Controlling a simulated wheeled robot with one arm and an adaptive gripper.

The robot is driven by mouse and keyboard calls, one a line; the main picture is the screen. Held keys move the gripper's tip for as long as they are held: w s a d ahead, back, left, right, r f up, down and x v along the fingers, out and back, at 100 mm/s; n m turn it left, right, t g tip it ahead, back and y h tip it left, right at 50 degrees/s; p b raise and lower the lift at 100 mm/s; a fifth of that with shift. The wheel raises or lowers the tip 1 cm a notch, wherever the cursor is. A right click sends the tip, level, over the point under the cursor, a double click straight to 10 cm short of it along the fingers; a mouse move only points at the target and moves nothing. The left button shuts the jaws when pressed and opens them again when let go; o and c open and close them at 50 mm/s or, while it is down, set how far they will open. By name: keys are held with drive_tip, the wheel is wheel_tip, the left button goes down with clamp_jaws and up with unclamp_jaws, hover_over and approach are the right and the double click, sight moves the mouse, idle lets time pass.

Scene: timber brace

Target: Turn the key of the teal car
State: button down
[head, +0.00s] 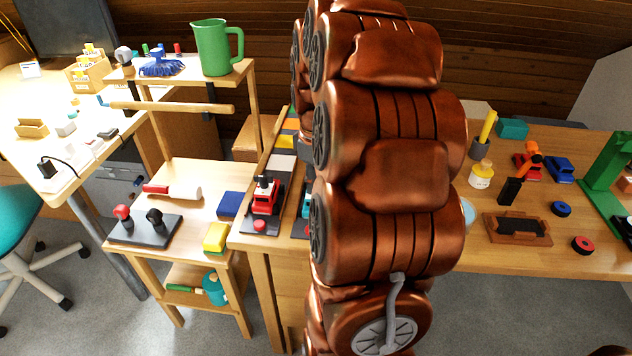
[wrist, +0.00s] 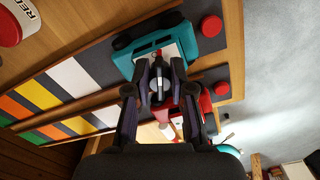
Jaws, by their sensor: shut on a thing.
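The teal car (wrist: 201,36) is at the top of the wrist view, on a dark lane of a board with coloured stripes. In the head view only a sliver of the teal car (head: 306,206) shows beside my arm. My gripper (wrist: 159,72) is over the teal car, its two fingers closed on a small dark and silver part, which looks like the key (wrist: 157,86). The fingers and the steep view hide how the key sits in the car. The head view does not show my gripper; my arm hides it.
A red car (wrist: 205,107) stands close beside the teal car; it also shows in the head view (head: 266,197). Red round buttons (wrist: 212,26) lie at the lane ends. A side stand at left holds a yellow sponge (head: 216,237) and a dark two-knob plate (head: 145,229).

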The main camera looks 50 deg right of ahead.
drive_tip(key=m, duration=0.4)
drive_tip(key=shift+m+b, duration=0.3)
drive_tip(key=shift+b, duration=0.1)
drive_tip(key=m, duration=0.4)
drive_tip(key=shift+a+m, duration=0.15)
drive_tip(key=shift+m, duration=0.15)
drive_tip(key=m, duration=0.4)
drive_tip(key=shift+w+m+p, duration=0.1)
drive_tip(key=shift+m+p, duration=0.25)
drive_tip(key=shift+m, duration=1.75)
drive_tip(key=c, duration=1)
unclamp_jaws()
drive_tip(key=shift+c, duration=0.2)
drive_tip(key=shift+r, duration=0.15)
wheel_tip(320, 180, up, 12)
